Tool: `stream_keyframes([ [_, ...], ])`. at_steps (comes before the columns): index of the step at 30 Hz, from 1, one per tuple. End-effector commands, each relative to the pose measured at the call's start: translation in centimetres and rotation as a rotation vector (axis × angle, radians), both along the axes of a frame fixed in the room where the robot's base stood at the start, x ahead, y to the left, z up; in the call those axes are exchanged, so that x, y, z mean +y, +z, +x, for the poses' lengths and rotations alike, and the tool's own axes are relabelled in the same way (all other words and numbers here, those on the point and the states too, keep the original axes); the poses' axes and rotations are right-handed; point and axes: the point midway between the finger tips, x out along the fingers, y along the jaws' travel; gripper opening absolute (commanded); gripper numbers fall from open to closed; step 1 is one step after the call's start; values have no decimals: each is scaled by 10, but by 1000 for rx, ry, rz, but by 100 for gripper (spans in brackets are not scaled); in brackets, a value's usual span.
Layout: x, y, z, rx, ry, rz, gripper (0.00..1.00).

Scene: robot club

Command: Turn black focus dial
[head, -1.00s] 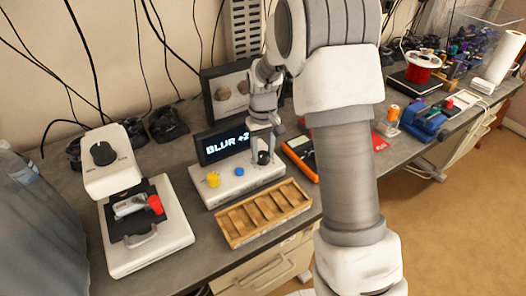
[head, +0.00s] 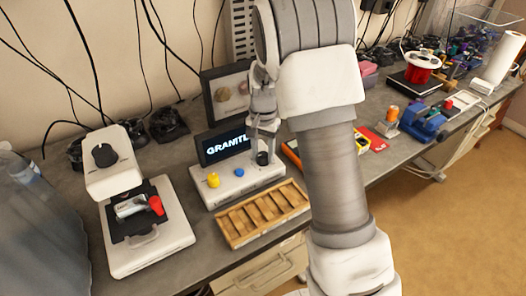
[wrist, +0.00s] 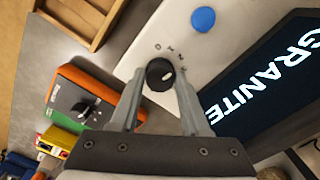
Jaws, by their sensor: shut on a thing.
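The black focus dial (head: 263,158) stands at the right end of the white console (head: 225,188). In the wrist view the black dial (wrist: 160,73) has a white pointer mark, with small markings beside it. My gripper (wrist: 158,88) points down at the console, its two fingers on either side of the dial and shut on it. The gripper (head: 263,150) also shows in the head view, partly behind my arm. The console screen (head: 226,144) reads GRANITE, clearest in the wrist view; its end is hidden in the head view.
A yellow knob (head: 213,181) and blue button (head: 239,172) sit left of the dial. A wooden compartment tray (head: 232,234) lies in front. A white scope-like device (head: 118,258) stands left. An orange-edged meter (wrist: 85,100) lies close by the gripper.

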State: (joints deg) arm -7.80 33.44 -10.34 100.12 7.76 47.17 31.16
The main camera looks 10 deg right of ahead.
Motion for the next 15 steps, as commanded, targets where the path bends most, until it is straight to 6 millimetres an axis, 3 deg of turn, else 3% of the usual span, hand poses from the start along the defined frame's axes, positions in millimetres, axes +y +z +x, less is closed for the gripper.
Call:
stream_keyframes([
  [15, 0, 1, 1, -5, -83, 0, 0],
])
